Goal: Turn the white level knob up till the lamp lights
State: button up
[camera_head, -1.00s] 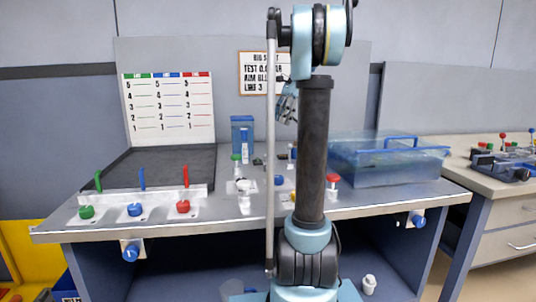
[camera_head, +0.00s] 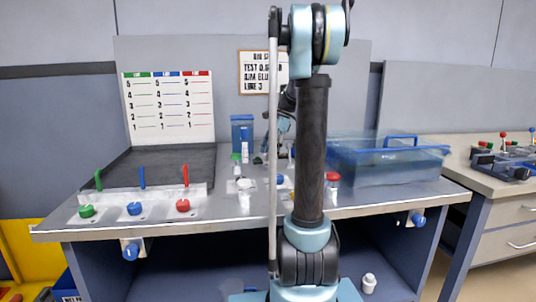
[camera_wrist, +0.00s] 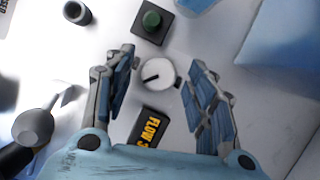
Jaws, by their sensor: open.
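The white level knob (camera_wrist: 158,75) shows in the wrist view as a round dial with a dark pointer line, aimed to the left and slightly down in the picture. My gripper (camera_wrist: 163,82) is open, with one finger on each side of the knob and gaps between. A dark green dome on a black square base (camera_wrist: 151,20), unlit in look, sits just above the knob; I cannot tell if it is the lamp. A black display with yellow text "FLOW 3" (camera_wrist: 150,127) lies below the knob. In the head view my arm largely hides my gripper and the knob.
A clear blue-lidded tank (camera_head: 385,165) stands right of my arm, its blue side near my gripper. A blue container (camera_head: 242,130) stands behind. Green, blue and red levers and knobs (camera_head: 135,208) line the left front. A chart (camera_head: 168,108) stands at the back left.

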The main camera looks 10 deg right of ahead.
jog(key=shift+a+f, duration=0.1)
jog(key=shift+f, duration=0.25)
jog(key=shift+c, duration=0.6)
jog(key=c, duration=0.9)
jog(key=shift+n+g, duration=0.3)
jog(key=shift+n, duration=0.4)
jog(key=shift+c, duration=0.2)
jog(key=o, duration=1.1)
jog(key=shift+w, duration=0.1)
jog(key=shift+c, duration=0.2)
